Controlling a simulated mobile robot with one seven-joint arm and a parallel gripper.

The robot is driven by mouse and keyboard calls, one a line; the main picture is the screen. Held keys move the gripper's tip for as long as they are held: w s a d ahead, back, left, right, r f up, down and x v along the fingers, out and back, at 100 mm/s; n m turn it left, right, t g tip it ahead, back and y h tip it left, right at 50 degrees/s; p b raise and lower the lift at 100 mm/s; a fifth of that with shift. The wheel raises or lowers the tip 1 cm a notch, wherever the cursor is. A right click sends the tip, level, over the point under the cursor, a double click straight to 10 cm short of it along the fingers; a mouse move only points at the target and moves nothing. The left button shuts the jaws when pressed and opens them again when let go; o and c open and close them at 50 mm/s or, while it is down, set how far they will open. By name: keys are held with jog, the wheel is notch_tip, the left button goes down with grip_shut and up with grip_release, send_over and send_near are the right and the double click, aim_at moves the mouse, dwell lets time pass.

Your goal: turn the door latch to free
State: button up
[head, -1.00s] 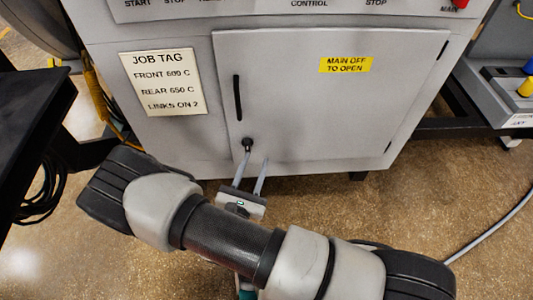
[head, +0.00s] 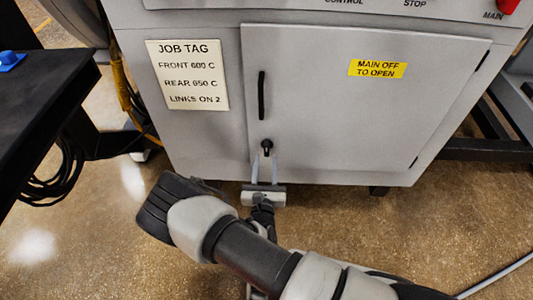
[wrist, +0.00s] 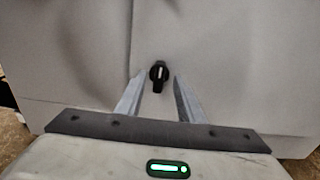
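The door latch (head: 267,147) is a small black knob with a pale mark, low on the left side of the grey cabinet door (head: 340,110), below a black vertical handle (head: 261,95). In the wrist view the latch (wrist: 159,74) stands upright, its pale line close to vertical. My gripper (head: 265,158) is just below and in front of the latch. In the wrist view my gripper (wrist: 157,88) is open, one finger on each side of the latch, with a gap on both sides. How deep the fingers reach cannot be told.
The door bears a yellow "MAIN OFF TO OPEN" label (head: 377,69). A job tag (head: 187,76) is on the panel to its left. A black table (head: 45,110) stands at the left, with cables below it. A red main switch (head: 508,5) is at top right.

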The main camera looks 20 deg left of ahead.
aim_at(267, 149)
jog(key=b+x, duration=0.1)
jog(key=x, duration=0.4)
jog(key=shift+w, duration=0.1)
grip_shut()
